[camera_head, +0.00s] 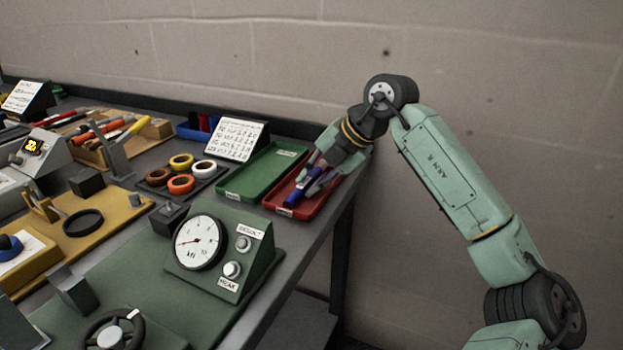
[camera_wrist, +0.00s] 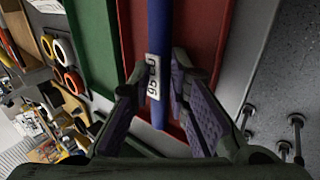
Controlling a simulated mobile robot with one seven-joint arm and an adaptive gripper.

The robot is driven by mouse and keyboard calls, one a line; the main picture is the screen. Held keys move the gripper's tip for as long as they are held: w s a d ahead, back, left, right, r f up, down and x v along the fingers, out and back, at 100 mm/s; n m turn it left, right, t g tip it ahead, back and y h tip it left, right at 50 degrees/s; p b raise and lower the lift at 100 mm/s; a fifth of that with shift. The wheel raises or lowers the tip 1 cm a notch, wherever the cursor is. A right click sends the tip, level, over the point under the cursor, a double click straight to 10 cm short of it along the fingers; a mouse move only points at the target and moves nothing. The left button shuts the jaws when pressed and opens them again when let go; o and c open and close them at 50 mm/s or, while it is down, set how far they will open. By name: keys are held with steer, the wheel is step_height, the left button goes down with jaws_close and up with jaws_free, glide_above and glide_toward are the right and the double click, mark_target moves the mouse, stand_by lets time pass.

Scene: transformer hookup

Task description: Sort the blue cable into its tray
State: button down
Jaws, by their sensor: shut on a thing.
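The blue cable (camera_head: 291,197) is a straight dark-blue length with a white printed tag; in the wrist view (camera_wrist: 158,30) it runs up the picture between my fingers. My gripper (camera_head: 306,183) is shut on it, with one finger on each side in the wrist view (camera_wrist: 158,72). The cable is over the red tray (camera_head: 321,203), which also shows behind it in the wrist view (camera_wrist: 207,35). I cannot tell whether the cable touches the tray floor. My fingers hide part of the cable and tray.
A green tray (camera_head: 258,176) lies left of the red one, with a white list card (camera_head: 236,140) behind it. Colored tape rolls (camera_head: 181,183) sit further left. A green gauge box (camera_head: 225,245) stands in front. The bench edge is close to the red tray's right; the wall is behind.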

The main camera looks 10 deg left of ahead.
steer(key=c, duration=1.4)
jaws_free()
steer(key=shift+f, duration=0.1)
steer(key=shift+c, duration=0.2)
step_height(320, 180, up, 7)
steer(key=p, duration=0.4)
steer(key=shift+p, duration=0.35)
